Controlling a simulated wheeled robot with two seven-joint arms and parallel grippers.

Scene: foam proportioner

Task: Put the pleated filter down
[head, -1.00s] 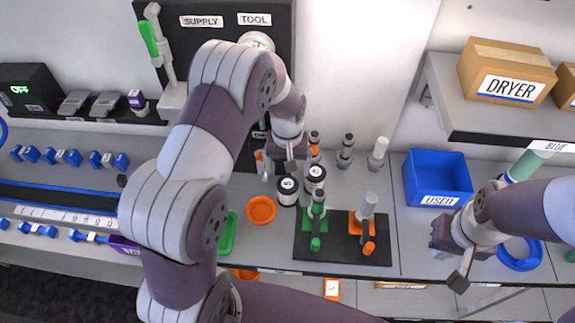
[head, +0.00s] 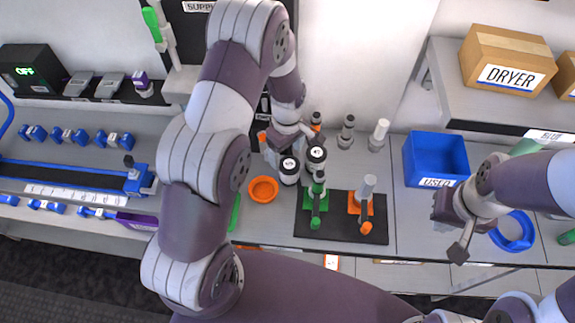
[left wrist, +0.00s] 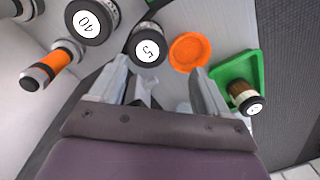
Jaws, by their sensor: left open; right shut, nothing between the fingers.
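A small brown cylinder (left wrist: 240,90) with a dark end and a white numbered face lies in a green tray (left wrist: 223,69) in the left wrist view. It may be the pleated filter; I cannot make out pleats. In the head view my left arm hides most of the green tray (head: 235,213). My left gripper (left wrist: 157,88) is open, with nothing clearly held between its fingers. In the head view my left gripper (head: 285,146) is just behind the black canisters. My right gripper (head: 457,240) is shut and empty, in front of the blue bin.
Black canisters (head: 289,171) and an orange dish (head: 262,189) sit close to my left gripper. A dark mat (head: 338,228) bears green and orange fittings. A blue bin (head: 437,157) labelled USED stands right of it. Bare bench lies between mat and bin.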

